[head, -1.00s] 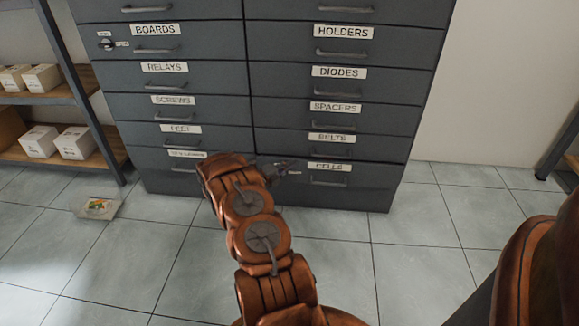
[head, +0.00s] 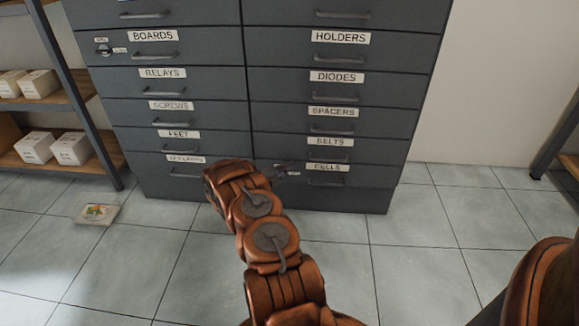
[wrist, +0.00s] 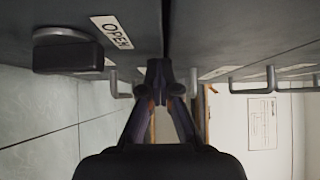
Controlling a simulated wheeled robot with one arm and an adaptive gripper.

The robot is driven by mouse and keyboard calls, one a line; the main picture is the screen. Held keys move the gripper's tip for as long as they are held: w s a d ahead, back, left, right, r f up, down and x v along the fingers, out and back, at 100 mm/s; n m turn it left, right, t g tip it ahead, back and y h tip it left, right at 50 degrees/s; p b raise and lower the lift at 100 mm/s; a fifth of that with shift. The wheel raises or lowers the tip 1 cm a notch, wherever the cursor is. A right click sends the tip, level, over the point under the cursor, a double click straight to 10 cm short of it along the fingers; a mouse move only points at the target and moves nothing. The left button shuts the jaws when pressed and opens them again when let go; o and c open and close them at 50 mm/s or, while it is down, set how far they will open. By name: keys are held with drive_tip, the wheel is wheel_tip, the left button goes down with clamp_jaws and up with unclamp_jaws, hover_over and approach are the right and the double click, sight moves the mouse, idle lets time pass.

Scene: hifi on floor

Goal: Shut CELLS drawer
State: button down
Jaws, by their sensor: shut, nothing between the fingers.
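The CELLS drawer (head: 310,186) is the bottom drawer in the right column of the dark grey cabinet, with a white label and a bar handle. It looks nearly level with the drawers above. I cannot tell whether a small gap is left. Contact with the drawer front cannot be made out.
Other drawers, such as BELTS (head: 329,142) and FEET (head: 179,134), look shut. A shelf with white boxes (head: 52,147) stands at left. A small flat item (head: 97,213) lies on the floor. The tiled floor (head: 430,235) at right is clear.

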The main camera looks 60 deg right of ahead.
drive_tip(key=s+p+v, duration=0.2)
drive_tip(key=p+v, duration=0.2)
drive_tip(key=v, duration=0.8)
drive_tip(key=shift+a, duration=0.65)
drive_tip(key=shift+s, duration=0.1)
